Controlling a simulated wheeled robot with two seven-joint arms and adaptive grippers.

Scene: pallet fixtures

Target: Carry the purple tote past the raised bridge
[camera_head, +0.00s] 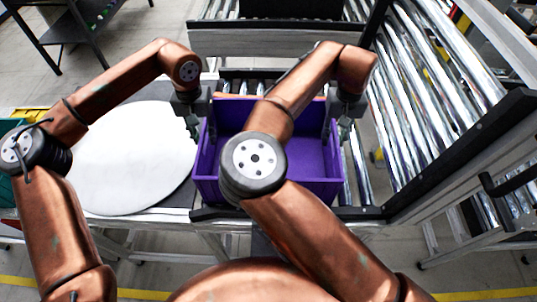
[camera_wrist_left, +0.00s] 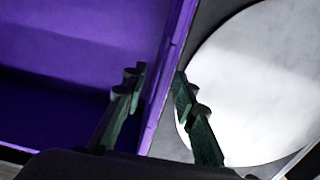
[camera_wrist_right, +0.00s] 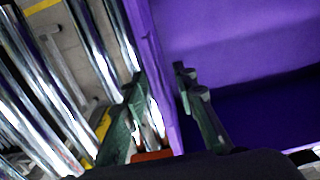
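The purple tote (camera_head: 317,177) is open-topped and stands upright on the conveyor in front of me; its inside looks empty where it shows. My right arm hides its middle. My left gripper (camera_head: 193,122) is at its left wall; in the left wrist view its open fingers (camera_wrist_left: 158,85) straddle that wall (camera_wrist_left: 165,90), one inside and one outside. My right gripper (camera_head: 343,122) is at its right wall; in the right wrist view its open fingers (camera_wrist_right: 158,88) straddle that wall (camera_wrist_right: 153,60). Contact with the walls is not clear. I cannot tell which part is the raised bridge.
A round white disc (camera_head: 135,160) lies left of the tote. A roller conveyor (camera_head: 425,85) with a dark frame runs along the right. Another metal-railed conveyor section (camera_head: 270,42) crosses behind the tote. A dark table (camera_head: 85,20) stands far left. A yellow bin (camera_head: 28,114) is at the left edge.

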